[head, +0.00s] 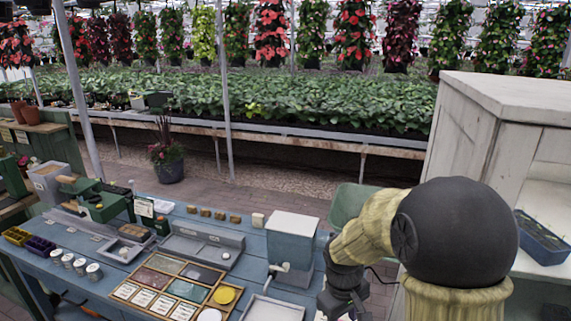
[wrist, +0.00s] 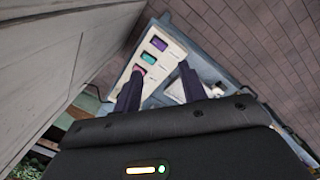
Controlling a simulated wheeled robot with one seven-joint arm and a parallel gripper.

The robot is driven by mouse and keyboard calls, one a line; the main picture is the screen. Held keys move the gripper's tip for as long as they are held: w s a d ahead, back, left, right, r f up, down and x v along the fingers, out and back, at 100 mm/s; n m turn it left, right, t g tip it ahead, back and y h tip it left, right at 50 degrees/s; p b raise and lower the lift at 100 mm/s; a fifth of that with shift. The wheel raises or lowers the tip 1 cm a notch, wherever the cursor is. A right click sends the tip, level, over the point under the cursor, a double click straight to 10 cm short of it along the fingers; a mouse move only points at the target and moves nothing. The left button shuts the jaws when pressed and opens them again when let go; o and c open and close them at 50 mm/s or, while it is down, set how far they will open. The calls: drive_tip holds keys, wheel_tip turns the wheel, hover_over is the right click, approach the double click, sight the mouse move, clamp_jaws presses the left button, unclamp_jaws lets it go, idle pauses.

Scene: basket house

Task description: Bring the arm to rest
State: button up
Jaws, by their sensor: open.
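My gripper (wrist: 160,69) shows in the wrist view with its two dark fingers apart and nothing between them. They point toward a white panel with purple, teal and pink patches (wrist: 150,54), on or beside a blue surface. In the head view my arm is bent at the right, with its dark lower end (head: 345,288) hanging beside the right end of the blue table. The fingertips are not clear there. I cannot tell the height above the floor.
The blue table (head: 180,197) carries a sectioned wooden tray (head: 160,262), a blue-grey box dispenser (head: 291,238) and several small jars. A white cabinet (head: 470,130) stands close at the right. A green bin (head: 350,203) is behind my arm. Brick floor (head: 230,188) lies beyond the table.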

drive_tip(key=s+d+r+m+t+y, duration=0.1)
drive_tip(key=s+d+m+t, duration=0.1)
drive_tip(key=s+m, duration=0.4)
drive_tip(key=s, duration=0.4)
drive_tip(key=shift+r, duration=0.2)
drive_tip(key=shift+s+d, duration=0.1)
idle(0.4)
